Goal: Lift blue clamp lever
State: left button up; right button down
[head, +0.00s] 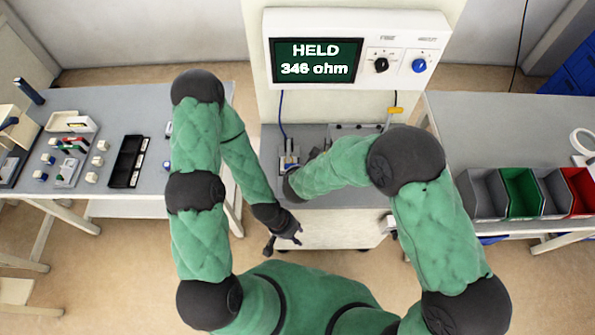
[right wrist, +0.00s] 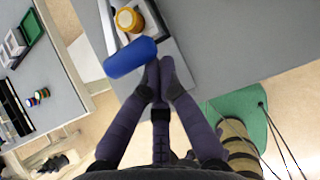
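The blue clamp lever (right wrist: 130,58) shows in the right wrist view as a thick blue cylinder on the grey fixture. My right gripper (right wrist: 160,68) has its fingertips together right beside the lever's right end, with nothing visible between them. I cannot tell whether they touch the lever. In the head view my right arm reaches to the fixture (head: 289,160) on the middle bench and its fingers are hidden. My left gripper (head: 284,243) hangs in front of that bench, fingers apart and empty.
A panel screen (head: 315,60) reads "HELD 346 ohm". An orange-yellow round part (right wrist: 128,20) sits beside the lever. The left table (head: 105,100) carries small parts and a black tray (head: 127,162). Grey, green and red bins (head: 520,192) stand on the right table.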

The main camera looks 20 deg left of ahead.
jog(key=shift+g, duration=0.8)
jog(key=w+r+p, duration=0.1)
jog(key=r+p, duration=0.1)
jog(key=w+r+p, duration=0.1)
jog(key=r+p, duration=0.1)
jog(key=p, duration=0.1)
jog(key=r+p, duration=0.2)
jog(key=p, duration=0.1)
jog(key=shift+w+a, duration=0.35)
jog(key=shift+w, duration=0.05)
jog(key=w+a+r+p, duration=0.3)
jog(key=w+r+p, duration=0.3)
jog(key=w+p, duration=0.2)
jog(key=shift+w, duration=1.2)
jog(key=shift+r, duration=0.1)
jog(key=v, duration=1.2)
jog(key=shift+a, duration=0.25)
